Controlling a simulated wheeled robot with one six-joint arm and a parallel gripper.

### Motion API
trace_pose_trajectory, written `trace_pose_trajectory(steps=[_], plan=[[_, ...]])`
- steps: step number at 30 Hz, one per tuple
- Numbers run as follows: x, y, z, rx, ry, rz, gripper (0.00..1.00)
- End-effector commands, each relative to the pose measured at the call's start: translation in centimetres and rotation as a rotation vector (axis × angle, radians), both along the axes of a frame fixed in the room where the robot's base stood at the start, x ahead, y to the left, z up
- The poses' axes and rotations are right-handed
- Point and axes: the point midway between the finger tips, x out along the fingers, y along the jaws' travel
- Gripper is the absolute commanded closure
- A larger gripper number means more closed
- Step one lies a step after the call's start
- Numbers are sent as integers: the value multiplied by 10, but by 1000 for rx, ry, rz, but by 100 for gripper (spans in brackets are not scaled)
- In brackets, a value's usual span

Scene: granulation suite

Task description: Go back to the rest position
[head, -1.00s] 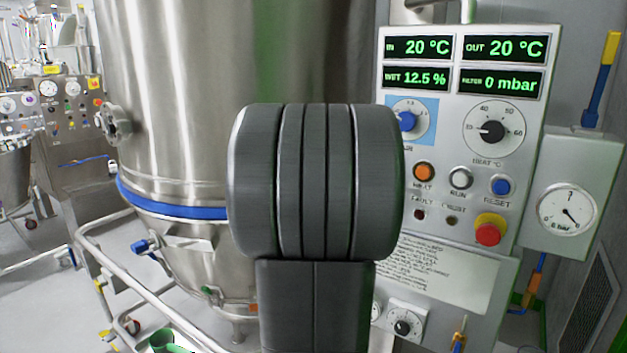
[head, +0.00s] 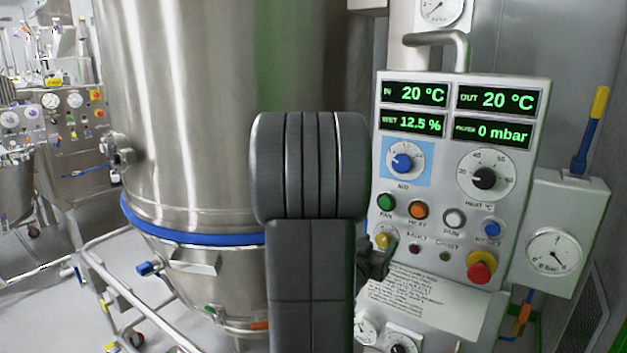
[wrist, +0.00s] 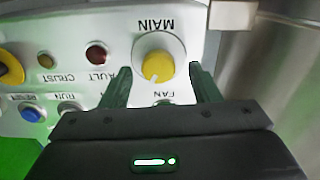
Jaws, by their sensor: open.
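My gripper (wrist: 160,69) is open in the wrist view, its two dark fingers apart and nothing between them. The yellow MAIN knob (wrist: 153,57) shows just past the fingertips, on the white control panel (wrist: 75,25). I cannot tell the gap between fingers and knob. In the head view my dark arm covers the middle. A small dark part of my gripper (head: 378,260) shows at the panel's left edge, just below the yellow MAIN knob (head: 384,239). The panel (head: 345,4) continues above with lit displays.
A large steel vessel (head: 190,100) with a blue band stands left of the panel. A rail frame (head: 125,290) runs below it. Floor shows at lower left.

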Motion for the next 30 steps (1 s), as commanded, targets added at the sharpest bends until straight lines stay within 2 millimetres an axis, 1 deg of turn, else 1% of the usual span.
trace_pose_trajectory(steps=[1, 6, 12, 18, 30], plan=[[-9, 7, -2, 2, -3, 4, 44], [-35, 24, -2, 2, -4, 3, 44], [-54, 37, -2, 3, -3, 2, 44], [-60, 40, -1, 4, -4, -1, 44], [-61, 42, 0, 13, 2, 9, 44]])
